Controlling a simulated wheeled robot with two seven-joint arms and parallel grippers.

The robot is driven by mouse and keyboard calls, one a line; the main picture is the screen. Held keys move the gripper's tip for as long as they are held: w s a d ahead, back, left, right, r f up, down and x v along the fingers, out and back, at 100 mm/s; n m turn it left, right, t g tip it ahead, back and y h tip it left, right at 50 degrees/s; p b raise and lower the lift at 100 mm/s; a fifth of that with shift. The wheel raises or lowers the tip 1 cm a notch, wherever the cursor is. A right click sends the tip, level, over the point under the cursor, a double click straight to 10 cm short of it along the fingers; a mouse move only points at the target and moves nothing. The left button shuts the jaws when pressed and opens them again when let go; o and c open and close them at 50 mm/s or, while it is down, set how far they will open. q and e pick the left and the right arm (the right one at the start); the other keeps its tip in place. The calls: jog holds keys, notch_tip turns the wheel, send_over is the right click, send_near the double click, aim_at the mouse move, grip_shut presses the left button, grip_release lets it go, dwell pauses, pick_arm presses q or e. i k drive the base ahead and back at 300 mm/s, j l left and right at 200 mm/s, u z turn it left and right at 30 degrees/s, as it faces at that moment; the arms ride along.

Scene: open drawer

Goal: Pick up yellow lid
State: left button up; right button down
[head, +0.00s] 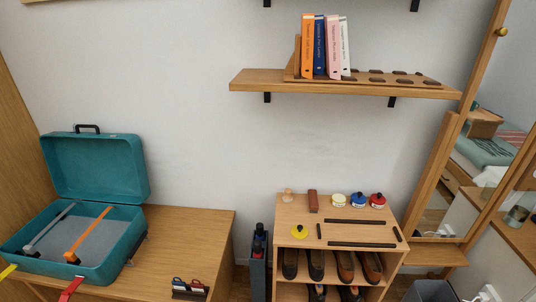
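A round yellow lid (299,232) with a small darker knob lies at the front left of the top of a low wooden shoe cabinet (283,215). At the back of the same top stand three small round pieces in a row: a cream-yellow one (338,200), a blue one (358,199) and a red one (377,200). I cannot tell whether these are jars with lids on or loose lids. Neither of my grippers is in the head view, so nothing of mine is seen touching the yellow lid.
A brown block (313,201) and dark strips (361,244) lie on the cabinet top; shoes (316,264) fill the shelf below. A wall shelf (350,88) with books overhangs behind. An open teal suitcase (97,167) sits on a wooden table (195,228) at left. A mirror stands right.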

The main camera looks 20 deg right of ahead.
aim_at(299, 231)
jog(key=z, duration=1.4)
